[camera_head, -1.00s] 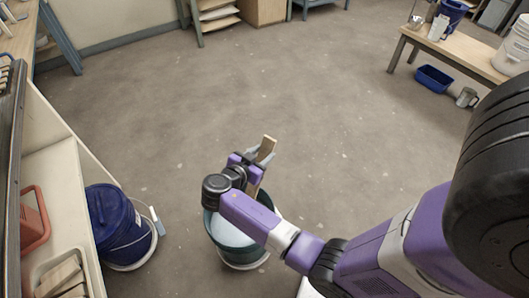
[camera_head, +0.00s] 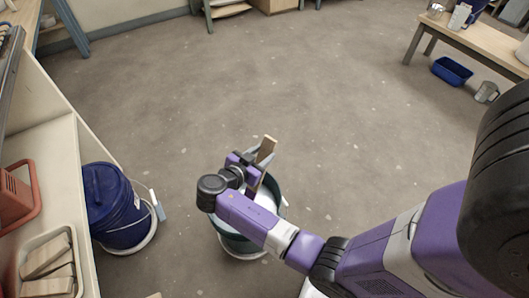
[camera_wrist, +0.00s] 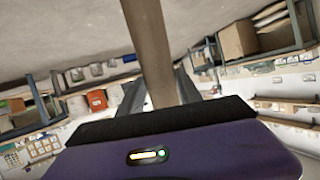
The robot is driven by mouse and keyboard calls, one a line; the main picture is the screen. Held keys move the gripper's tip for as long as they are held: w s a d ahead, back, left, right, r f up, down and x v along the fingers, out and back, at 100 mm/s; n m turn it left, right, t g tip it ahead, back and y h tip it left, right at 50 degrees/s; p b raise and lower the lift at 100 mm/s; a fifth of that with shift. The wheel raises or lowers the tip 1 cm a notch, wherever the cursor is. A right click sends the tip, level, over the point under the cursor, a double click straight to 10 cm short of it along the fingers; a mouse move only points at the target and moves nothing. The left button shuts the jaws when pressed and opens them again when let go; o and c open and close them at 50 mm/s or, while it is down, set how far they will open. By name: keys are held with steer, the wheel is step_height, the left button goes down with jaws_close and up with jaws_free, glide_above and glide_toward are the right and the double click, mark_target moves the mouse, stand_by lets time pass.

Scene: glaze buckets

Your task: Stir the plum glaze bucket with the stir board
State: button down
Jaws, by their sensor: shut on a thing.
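A dark green bucket (camera_head: 232,240) stands on the floor in the head view, with pale bluish-white glaze inside; I see no plum colour. My gripper (camera_head: 246,168) is over the bucket's far side, shut on the wooden stir board (camera_head: 266,149). The board is tilted. Its upper end sticks up above my gripper and its lower part goes down into the bucket. My forearm hides much of the bucket's opening and the board's lower tip. In the wrist view the board (camera_wrist: 151,45) stands between the two fingers.
A blue lidded bucket (camera_head: 115,210) stands to the left on a white base, beside a pale shelf (camera_head: 55,135) holding a red-orange item and a tray of wooden pieces. A wooden bench (camera_head: 480,45) and a blue tub (camera_head: 452,70) are at upper right. The middle floor is clear.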

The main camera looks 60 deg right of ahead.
steer(key=shift+w+a+f+b, duration=0.15)
steer(key=shift+a+f+b, duration=0.2)
steer(key=shift+f+b, duration=0.55)
steer(key=shift+w+a+f+b, duration=0.15)
steer(key=shift+a+f+b, duration=0.15)
steer(key=shift+f+b, duration=0.5)
steer(key=shift+w+a+f+b, duration=0.15)
steer(key=shift+a+f+b, duration=0.2)
steer(key=shift+f+b, duration=0.55)
